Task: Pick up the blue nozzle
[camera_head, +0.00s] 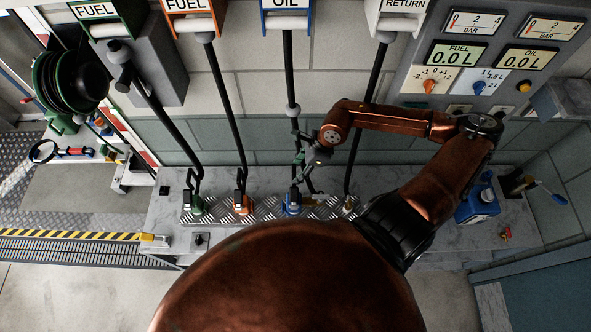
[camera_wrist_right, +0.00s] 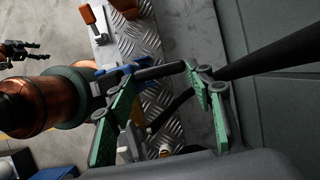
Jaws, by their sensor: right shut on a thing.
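The blue nozzle (camera_head: 292,208) sits on the diamond-plate strip (camera_head: 266,210) on the counter, third from the left in the row, below the OIL hose. My right gripper (camera_head: 303,163) reaches in from the right, just above it. In the right wrist view the blue part of the nozzle (camera_wrist_right: 110,72) shows beside the green-padded fingers (camera_wrist_right: 160,76). The fingers are shut on the nozzle's dark bar between them. The finger partly hides the nozzle body. My left gripper (camera_wrist_right: 33,50) shows small at the left edge of the wrist view, its opening unclear.
An orange nozzle (camera_head: 242,204) and a green nozzle (camera_head: 194,206) stand to the left; a brass-tipped one (camera_head: 348,205) is close on the right. Black hoses hang down to the row. A blue can (camera_head: 478,204) stands on the right of the counter.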

